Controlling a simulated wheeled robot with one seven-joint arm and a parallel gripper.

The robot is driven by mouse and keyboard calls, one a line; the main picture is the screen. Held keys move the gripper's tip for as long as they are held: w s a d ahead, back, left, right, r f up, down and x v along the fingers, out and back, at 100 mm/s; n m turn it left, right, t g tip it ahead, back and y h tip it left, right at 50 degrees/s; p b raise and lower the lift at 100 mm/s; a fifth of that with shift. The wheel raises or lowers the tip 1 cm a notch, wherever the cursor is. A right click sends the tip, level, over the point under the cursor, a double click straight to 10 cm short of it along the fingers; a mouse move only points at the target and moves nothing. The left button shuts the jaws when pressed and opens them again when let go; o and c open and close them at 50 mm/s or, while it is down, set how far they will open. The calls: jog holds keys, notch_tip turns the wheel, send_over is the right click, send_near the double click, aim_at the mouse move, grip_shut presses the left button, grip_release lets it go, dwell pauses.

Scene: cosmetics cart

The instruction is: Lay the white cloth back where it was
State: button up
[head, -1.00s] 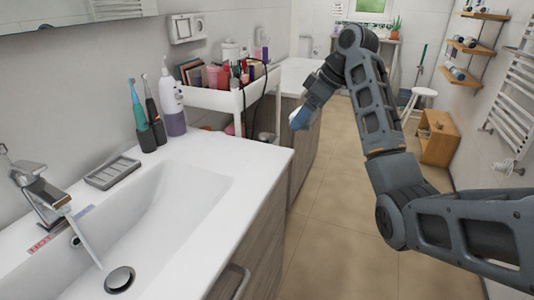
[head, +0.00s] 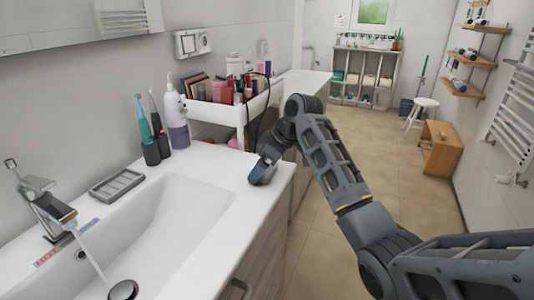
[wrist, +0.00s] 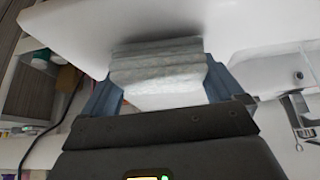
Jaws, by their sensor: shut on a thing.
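The white cloth (wrist: 160,68) is a folded, layered pad between the two fingers of my gripper (wrist: 160,85) in the wrist view. My gripper is shut on it. In the head view my gripper (head: 262,174) is low over the right end of the white sink counter (head: 218,158), pointing down. The cloth is hidden behind my gripper there. In the wrist view the white counter surface (wrist: 85,25) lies close beyond the cloth; I cannot tell whether they touch.
A white cart (head: 222,112) with cosmetics stands behind the counter's right end. The sink basin (head: 165,215), a grey soap dish (head: 117,184), toothbrushes (head: 147,135) and a pump bottle (head: 175,118) are to the left. A dark cord hangs by the cart.

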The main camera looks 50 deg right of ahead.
jog(key=shift+f, duration=0.2)
jog(key=o, duration=1)
jog(key=shift+d+f+b, duration=0.1)
jog(key=shift+f+b, duration=0.05)
jog(key=shift+b, duration=0.3)
jog(key=v, duration=0.8)
jog(key=shift+w+d+b, duration=0.1)
jog(key=shift+w+b, duration=0.05)
jog(key=shift+b, duration=0.25)
